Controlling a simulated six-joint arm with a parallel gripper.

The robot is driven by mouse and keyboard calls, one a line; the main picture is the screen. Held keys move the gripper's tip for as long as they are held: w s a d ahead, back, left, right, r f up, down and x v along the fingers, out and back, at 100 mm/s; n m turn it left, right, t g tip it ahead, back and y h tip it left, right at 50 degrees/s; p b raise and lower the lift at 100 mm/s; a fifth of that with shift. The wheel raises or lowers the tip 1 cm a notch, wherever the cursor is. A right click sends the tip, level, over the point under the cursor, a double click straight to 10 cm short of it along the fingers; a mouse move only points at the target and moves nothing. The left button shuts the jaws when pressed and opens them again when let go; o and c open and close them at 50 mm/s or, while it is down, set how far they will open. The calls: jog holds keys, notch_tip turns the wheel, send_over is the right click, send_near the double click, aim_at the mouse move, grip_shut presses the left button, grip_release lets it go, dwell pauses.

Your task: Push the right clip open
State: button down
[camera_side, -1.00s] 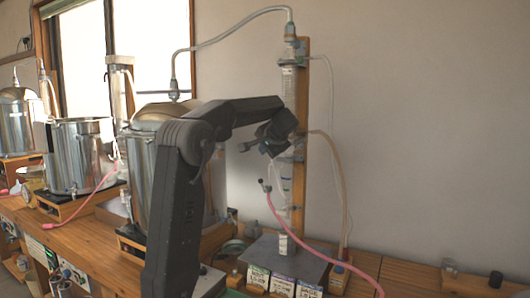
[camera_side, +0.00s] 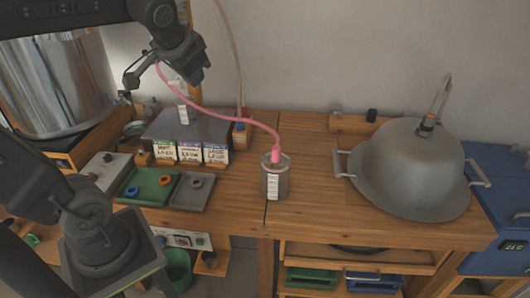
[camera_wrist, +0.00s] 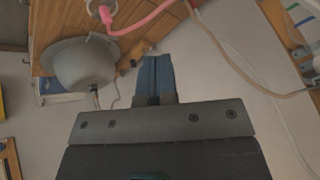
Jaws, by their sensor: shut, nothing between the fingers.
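My gripper (camera_side: 197,76) is in the upper left of the side view, above the grey stand plate (camera_side: 182,132), near the pink hose. In the wrist view its two blue fingers (camera_wrist: 154,76) lie together with nothing between them, and they touch no clip. I cannot clearly make out the right clip.
Several small labelled boxes (camera_side: 190,152), a green tray (camera_side: 148,187) and a grey tray (camera_side: 192,192) stand in front of the plate. Bare wood (camera_side: 310,195) lies between canister and lid.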

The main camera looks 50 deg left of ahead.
jog(key=s+d+f+m+h, duration=0.1)
jog(key=s+d+f+h, duration=0.1)
jog(key=s+d+f, duration=0.3)
jog(key=s+d+f+m+h, duration=0.1)
jog(key=s+d+f+h, duration=0.15)
jog(key=d, duration=0.45)
jog(key=w+a+r+n+g+y, duration=0.1)
jog(key=w+a+r+y, duration=0.2)
jog(key=w+a+r, duration=0.45)
jog(key=w+a+r+g+y, duration=0.15)
jog(key=w+a, duration=0.25)
jog(key=a, duration=0.6)
jog(key=n+g+y, duration=0.2)
jog(key=g+y, duration=0.2)
send_near(144, 51)
jog(key=x, duration=0.7)
jog(key=shift+w+f, duration=0.25)
jog(key=shift+s+a+f+t+h, duration=0.3)
jog(key=shift+s+a, duration=0.15)
jog(key=shift+a, duration=0.15)
jog(key=shift+s+a+f, duration=0.15)
jog(key=shift+s, duration=0.05)
